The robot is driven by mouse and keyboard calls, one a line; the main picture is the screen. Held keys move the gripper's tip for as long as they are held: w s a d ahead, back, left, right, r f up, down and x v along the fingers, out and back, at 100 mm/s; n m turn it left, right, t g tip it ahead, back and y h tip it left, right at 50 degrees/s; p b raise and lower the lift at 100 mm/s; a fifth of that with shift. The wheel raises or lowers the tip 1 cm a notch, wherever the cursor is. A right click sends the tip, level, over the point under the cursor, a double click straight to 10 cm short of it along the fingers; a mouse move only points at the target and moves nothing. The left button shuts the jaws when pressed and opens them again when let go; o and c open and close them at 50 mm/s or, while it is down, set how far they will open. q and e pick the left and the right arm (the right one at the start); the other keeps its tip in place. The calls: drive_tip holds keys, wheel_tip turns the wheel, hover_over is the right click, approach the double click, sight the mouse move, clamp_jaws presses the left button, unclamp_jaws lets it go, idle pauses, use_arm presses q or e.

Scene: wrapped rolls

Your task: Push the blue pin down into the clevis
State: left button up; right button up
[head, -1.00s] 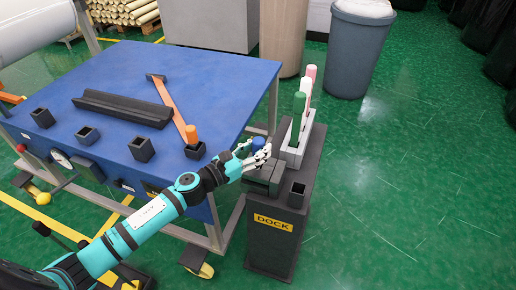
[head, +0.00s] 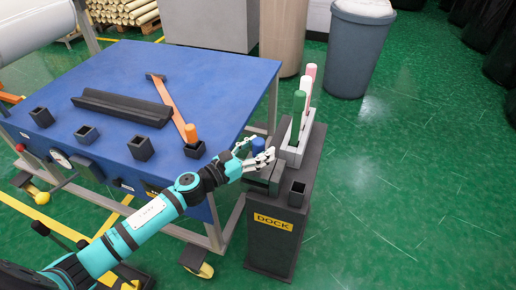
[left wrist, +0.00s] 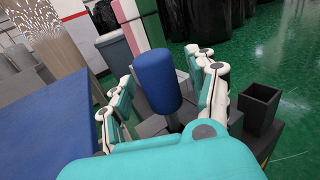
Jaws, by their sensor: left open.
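The blue pin (left wrist: 157,82) stands upright between the spread fingers of my left gripper (left wrist: 165,98) in the left wrist view. Its thick blue head shows, with a thinner grey shank below it. In the head view the blue pin (head: 258,146) shows just behind my left gripper (head: 257,153), over the dock stand (head: 270,230). My left gripper is open, with its fingers around the pin head. The grey clevis (head: 262,182) is on top of the dock stand, partly hidden by my fingers. My right gripper is not in view.
A grey rack on the stand holds a green pin (head: 298,105), a white one and a pink one. An empty black socket (head: 297,193) is at the stand's front.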

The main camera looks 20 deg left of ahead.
use_arm(q)
drive_tip(key=shift+f, duration=0.1)
drive_tip(key=shift+s+a, duration=0.1)
drive_tip(key=shift+s, duration=0.05)
drive_tip(key=v, duration=0.7)
drive_tip(key=shift+s, duration=0.25)
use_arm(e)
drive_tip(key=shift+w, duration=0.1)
use_arm(q)
drive_tip(key=shift+a, duration=0.15)
